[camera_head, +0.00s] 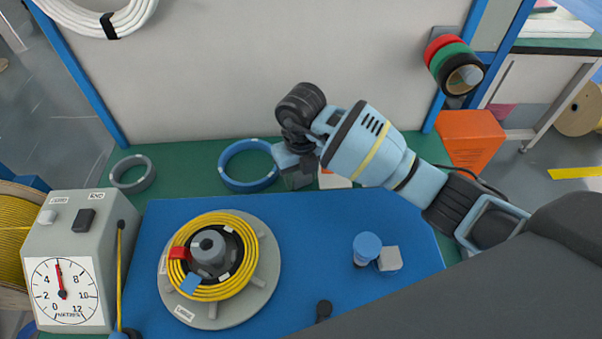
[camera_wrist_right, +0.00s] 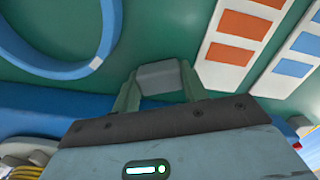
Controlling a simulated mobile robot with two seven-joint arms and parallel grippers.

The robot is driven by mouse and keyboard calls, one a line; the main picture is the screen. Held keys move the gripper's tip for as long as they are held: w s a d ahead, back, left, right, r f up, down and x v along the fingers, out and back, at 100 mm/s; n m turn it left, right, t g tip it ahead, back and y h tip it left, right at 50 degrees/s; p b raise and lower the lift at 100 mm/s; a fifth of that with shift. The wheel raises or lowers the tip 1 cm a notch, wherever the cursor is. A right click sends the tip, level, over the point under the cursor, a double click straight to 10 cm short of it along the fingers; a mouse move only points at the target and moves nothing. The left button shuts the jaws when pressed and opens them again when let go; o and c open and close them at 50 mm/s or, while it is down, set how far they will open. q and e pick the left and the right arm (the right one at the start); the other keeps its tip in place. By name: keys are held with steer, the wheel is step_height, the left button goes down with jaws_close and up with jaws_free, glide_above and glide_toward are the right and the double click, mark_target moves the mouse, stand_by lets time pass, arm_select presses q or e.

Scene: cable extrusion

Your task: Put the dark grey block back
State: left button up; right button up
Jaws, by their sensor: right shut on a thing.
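My right gripper (camera_head: 298,172) is at the back of the green bench, just right of the blue cable ring. In the right wrist view, its two fingers (camera_wrist_right: 160,88) are shut on the dark grey block (camera_wrist_right: 160,76), which sits between the tips. The green bench surface lies behind the block; I cannot tell whether the block touches it. In the head view the wrist and gripper body hide most of the block. My left gripper is not in view.
A blue ring (camera_head: 248,184) and a grey ring (camera_head: 132,174) lie left of the gripper. White strips with orange patches (camera_wrist_right: 237,55) and blue patches (camera_wrist_right: 290,67) lie close right. A yellow cable coil (camera_head: 215,288), blue cylinder (camera_head: 367,246) and pale block (camera_head: 389,259) stand in front.

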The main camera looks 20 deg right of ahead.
mark_target(301, 175)
steer(key=shift+f, duration=0.15)
steer(key=o, duration=0.9)
steer(key=shift+o, duration=0.2)
steer(key=shift+w+r, duration=0.15)
steer(key=shift+r, duration=0.45)
step_height(301, 175, up, 11)
steer(key=p, duration=0.1)
steer(key=shift+r, duration=0.1)
